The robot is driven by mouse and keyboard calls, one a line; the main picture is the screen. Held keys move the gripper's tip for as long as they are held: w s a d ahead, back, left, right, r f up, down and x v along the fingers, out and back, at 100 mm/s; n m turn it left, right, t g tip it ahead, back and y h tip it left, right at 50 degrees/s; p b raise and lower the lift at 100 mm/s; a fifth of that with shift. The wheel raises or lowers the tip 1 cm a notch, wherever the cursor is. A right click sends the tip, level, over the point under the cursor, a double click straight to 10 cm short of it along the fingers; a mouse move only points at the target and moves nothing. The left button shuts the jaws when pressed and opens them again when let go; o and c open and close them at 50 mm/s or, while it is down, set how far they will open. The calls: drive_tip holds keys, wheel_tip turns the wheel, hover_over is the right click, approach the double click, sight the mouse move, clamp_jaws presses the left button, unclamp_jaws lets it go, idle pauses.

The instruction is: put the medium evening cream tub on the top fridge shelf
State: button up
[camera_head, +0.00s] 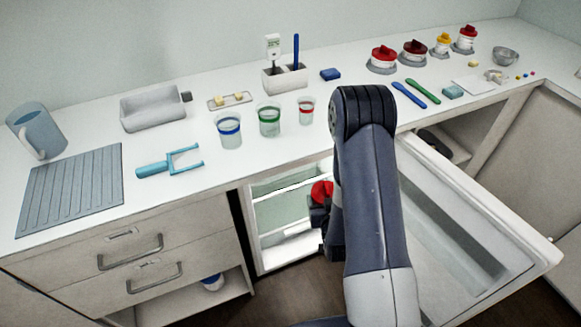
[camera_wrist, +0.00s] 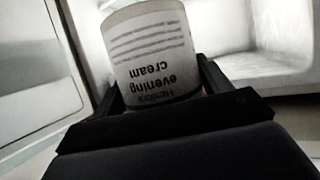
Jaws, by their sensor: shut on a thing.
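My gripper (camera_wrist: 160,95) is shut on a white tub (camera_wrist: 150,50) labelled "evening cream", its text upside down in the wrist view. In the head view the tub's red lid (camera_head: 321,191) shows at my gripper, in front of the fridge opening; most of the tub is hidden behind my arm. The fridge (camera_head: 262,215) is under the counter with its door (camera_head: 470,250) swung open to the right. A pale shelf (camera_head: 290,243) shows inside, partly hidden by my arm. The tub's size cannot be judged from these views.
On the counter (camera_head: 200,190) stand cups with blue (camera_head: 229,130), green (camera_head: 269,119) and red (camera_head: 306,110) bands. Several lidded tubs stand at the back right, including one with a red lid (camera_head: 383,54). Drawers (camera_head: 130,250) are left of the fridge.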

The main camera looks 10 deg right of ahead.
drive_tip(key=w+d+f+b, duration=0.2)
drive_tip(key=w+f+b, duration=0.9)
drive_tip(key=b, duration=2.1)
drive_tip(key=shift+w+d+f+m+h+b, duration=0.2)
drive_tip(key=shift+w+m+h+b, duration=0.15)
drive_tip(key=shift+w, duration=0.6)
drive_tip(key=shift+r+b, duration=0.15)
drive_tip(key=shift+b, duration=0.45)
drive_tip(key=shift+w+r, duration=0.1)
